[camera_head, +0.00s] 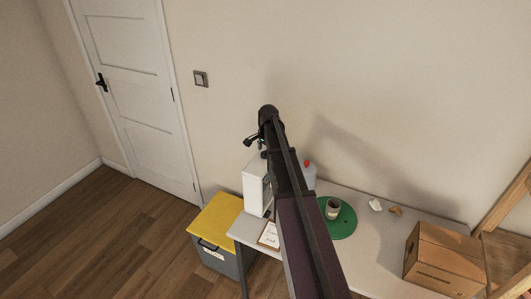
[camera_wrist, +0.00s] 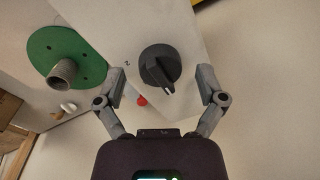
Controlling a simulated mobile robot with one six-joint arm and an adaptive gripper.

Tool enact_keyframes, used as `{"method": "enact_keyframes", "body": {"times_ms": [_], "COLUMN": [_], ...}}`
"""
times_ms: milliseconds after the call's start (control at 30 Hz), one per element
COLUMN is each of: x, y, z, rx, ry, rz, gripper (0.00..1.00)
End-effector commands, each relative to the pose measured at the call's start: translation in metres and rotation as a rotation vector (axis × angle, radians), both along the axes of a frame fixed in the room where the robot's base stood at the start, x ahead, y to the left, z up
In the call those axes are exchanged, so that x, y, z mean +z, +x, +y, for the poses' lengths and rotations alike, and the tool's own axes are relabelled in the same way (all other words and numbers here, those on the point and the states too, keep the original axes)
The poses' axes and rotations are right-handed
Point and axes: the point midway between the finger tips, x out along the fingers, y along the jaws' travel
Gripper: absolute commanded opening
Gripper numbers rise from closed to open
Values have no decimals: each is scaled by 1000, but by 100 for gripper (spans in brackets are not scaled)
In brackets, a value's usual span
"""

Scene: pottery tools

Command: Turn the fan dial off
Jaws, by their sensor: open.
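The fan dial (camera_wrist: 160,68) is a dark round knob with a raised grip bar, set on the white face of a box-shaped unit (camera_wrist: 115,22). In the wrist view it sits between the two fingers of my gripper (camera_wrist: 163,88), which is open and empty. No touch between fingers and dial shows. In the head view the white unit (camera_head: 254,187) stands at the left end of the table, partly behind my arm. My gripper (camera_head: 256,140) is above it there, small and partly hidden by the arm. The dial cannot be made out in the head view.
A green disc (camera_head: 347,222) with a grey cup (camera_head: 333,208) lies on the table (camera_head: 378,248). A clipboard (camera_head: 269,235), a cardboard box (camera_head: 443,262) and a red-topped bottle (camera_head: 309,174) are on it too. A yellow-lidded bin (camera_head: 214,222) stands left; the wall is close behind.

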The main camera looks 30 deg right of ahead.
Motion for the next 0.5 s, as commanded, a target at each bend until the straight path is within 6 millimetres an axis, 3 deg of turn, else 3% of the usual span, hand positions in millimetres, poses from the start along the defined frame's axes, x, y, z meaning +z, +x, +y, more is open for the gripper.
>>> {"method": "enact_keyframes", "body": {"times_ms": [500], "x": [43], "y": [-4], "z": [-1], "rx": [-27], "ry": [0], "rz": [1], "gripper": [89]}}
